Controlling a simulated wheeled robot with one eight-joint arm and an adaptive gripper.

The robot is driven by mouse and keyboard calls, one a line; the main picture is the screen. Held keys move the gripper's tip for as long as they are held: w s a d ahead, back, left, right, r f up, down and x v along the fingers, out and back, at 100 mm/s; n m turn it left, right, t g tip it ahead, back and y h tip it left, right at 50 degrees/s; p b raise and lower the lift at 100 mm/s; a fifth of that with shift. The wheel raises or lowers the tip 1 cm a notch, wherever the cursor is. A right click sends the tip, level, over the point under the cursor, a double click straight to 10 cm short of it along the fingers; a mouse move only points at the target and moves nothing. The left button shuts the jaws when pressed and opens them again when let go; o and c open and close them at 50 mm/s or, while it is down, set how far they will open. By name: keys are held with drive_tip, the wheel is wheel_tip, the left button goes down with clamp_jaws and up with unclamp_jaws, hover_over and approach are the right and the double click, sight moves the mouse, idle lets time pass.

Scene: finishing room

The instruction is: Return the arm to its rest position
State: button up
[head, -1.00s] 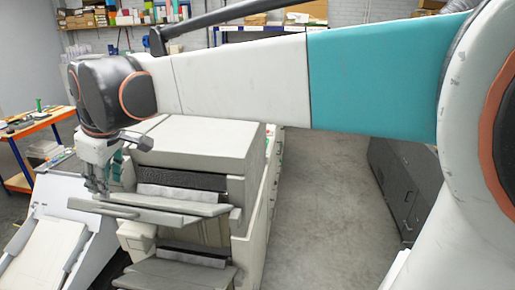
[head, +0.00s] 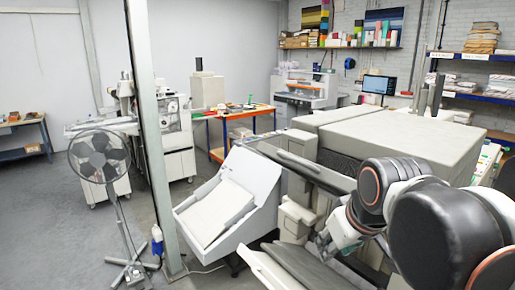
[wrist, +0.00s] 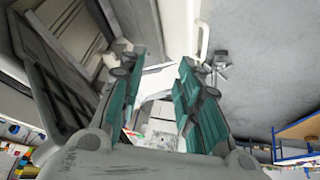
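My arm is folded at the lower right of the head view, with its dark joints beside the large grey machine (head: 390,140). My gripper (head: 325,246) hangs low in front of that machine, close to its grey trays, and is partly hidden by its own wrist. In the wrist view my gripper (wrist: 161,72) has its two teal-padded fingers apart. I see no held object between them; pale surfaces show through the gap. Whether the gripper touches the machine cannot be told.
A white sloped feeder (head: 228,205) stands left of my gripper. A pale post (head: 150,140) and a standing fan (head: 101,160) are farther left. An orange-edged workbench (head: 232,118) is behind. Grey floor is clear around the fan's left side.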

drive_tip(key=s+d+f+m+b, duration=0.1)
drive_tip(key=s+f+b, duration=0.2)
drive_tip(key=f, duration=0.4)
drive_tip(key=s+f+m+b, duration=0.1)
drive_tip(key=s+f+b, duration=0.2)
drive_tip(key=f+b, duration=0.3)
drive_tip(key=s+d+f+m+t+b, duration=0.1)
drive_tip(key=s+f+b, duration=0.2)
drive_tip(key=f, duration=0.7)
drive_tip(key=shift+d+h+b, duration=0.3)
drive_tip(key=shift+d+b, duration=0.05)
drive_tip(key=shift+b, duration=0.45)
drive_tip(key=shift+w+d+r, duration=0.1)
